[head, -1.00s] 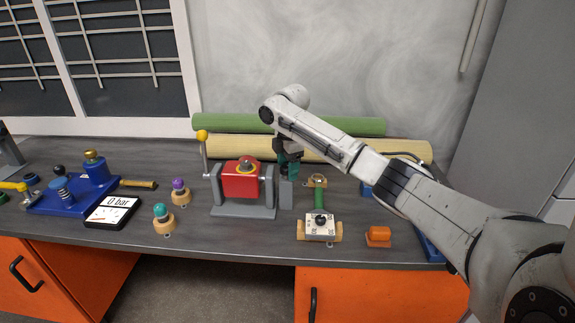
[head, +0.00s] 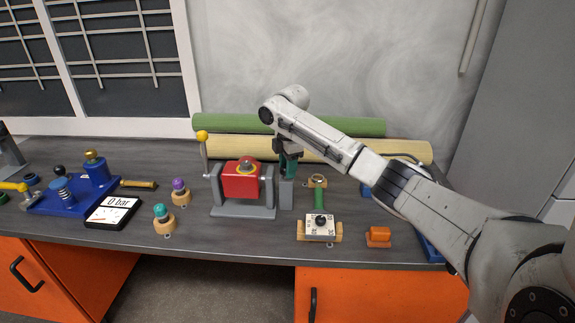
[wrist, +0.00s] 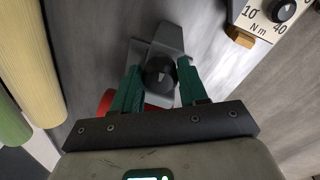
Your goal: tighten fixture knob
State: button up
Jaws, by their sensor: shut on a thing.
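The fixture is a red block (head: 240,181) held in a grey stand (head: 245,211) with a yellow-topped lever at its left. The black fixture knob (wrist: 160,75) sits on the grey post (head: 286,194) at the stand's right side. My gripper (head: 288,173) points down over this post. In the wrist view, its green fingers (wrist: 158,84) are shut on the knob, one on each side. In the head view, the knob is hidden by my gripper.
A white torque dial block (head: 320,226) stands on a wooden base at front right, near an orange block (head: 378,236). Green and cream rolls (head: 230,148) lie along the wall behind. Purple-topped (head: 179,190) and teal-topped (head: 162,218) pegs stand to the left.

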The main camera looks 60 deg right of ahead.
jog(key=shift+r, duration=0.1)
jog(key=m+p, duration=0.3)
jog(key=p, duration=0.1)
jog(key=shift+a+r+m+p, duration=0.1)
jog(key=shift+a+m+p, duration=0.05)
jog(key=shift+m+p, duration=0.25)
jog(key=m+g+p, duration=0.1)
jog(key=m+p, duration=0.3)
jog(key=m, duration=0.1)
jog(key=shift+m, duration=0.3)
jog(key=m+p, duration=0.2)
jog(key=m, duration=0.3)
jog(key=shift+w+g, duration=0.15)
jog(key=shift+g, duration=0.15)
jog(key=shift+m, duration=2)
jog(key=shift+w, duration=0.1)
jog(key=o, duration=1.1)
jog(key=shift+a+f, duration=0.1)
jog(key=shift+f, duration=0.1)
jog(key=shift+f, duration=0.1)
